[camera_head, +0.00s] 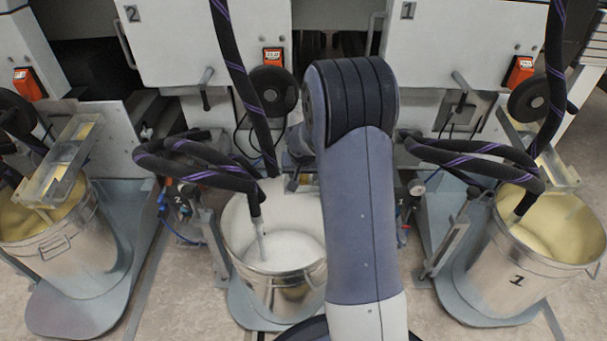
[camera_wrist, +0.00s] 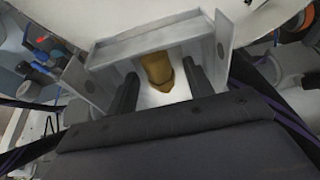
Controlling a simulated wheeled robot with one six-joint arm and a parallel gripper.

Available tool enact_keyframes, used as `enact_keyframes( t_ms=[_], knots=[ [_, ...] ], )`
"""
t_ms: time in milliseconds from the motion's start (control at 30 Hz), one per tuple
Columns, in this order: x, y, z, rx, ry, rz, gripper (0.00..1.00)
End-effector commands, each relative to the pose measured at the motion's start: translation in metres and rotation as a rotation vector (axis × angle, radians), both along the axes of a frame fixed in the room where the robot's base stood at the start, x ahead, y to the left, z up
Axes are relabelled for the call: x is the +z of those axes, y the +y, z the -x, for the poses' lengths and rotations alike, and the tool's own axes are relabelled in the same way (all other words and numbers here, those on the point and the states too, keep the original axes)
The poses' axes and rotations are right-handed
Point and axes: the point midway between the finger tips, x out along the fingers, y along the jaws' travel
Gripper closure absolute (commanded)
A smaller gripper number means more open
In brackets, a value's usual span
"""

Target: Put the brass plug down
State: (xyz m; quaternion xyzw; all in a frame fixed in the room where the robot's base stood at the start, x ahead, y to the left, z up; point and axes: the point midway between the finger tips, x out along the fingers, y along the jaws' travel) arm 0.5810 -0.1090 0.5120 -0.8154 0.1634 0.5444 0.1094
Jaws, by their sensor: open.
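The brass plug (camera_wrist: 155,69) shows in the wrist view, a gold-brown rounded piece lying in a grey metal holder (camera_wrist: 140,43) with raised side walls. My gripper (camera_wrist: 161,76) has its two dark fingers apart, one on each side of the plug, with a gap showing on both sides. The plug's near end points toward my gripper. In the head view my own arm hides the plug and most of my gripper, above the middle bucket (camera_head: 290,285).
The middle bucket holds white liquid, with a black hose (camera_head: 240,90) running down into it. Buckets with yellowish contents stand at left (camera_head: 85,262) and right (camera_head: 530,275). Black hoses loop on both sides of my arm. White machine cabinets (camera_head: 195,40) stand behind.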

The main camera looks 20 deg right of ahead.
Motion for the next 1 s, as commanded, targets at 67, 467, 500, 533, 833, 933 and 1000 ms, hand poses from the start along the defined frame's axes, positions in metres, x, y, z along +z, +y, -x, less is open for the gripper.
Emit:
enact_keyframes(
  t_ms=[67,467,500,533,833,933,1000],
  knots=[
    [0.0,0.0,0.0,0.0,0.0,0.0,0.51],
    [0.045,0.005,0.011,0.0,-0.004,0.001,0.51],
    [0.054,0.006,0.015,0.0,-0.003,0.0,0.51],
    [0.06,0.007,0.017,0.0,-0.003,0.0,0.51],
    [0.109,0.016,0.037,0.001,-0.002,0.0,0.51],
    [0.116,0.017,0.041,0.001,-0.001,0.001,0.51],
    [0.119,0.018,0.042,0.001,0.0,0.0,0.51]
  ],
)
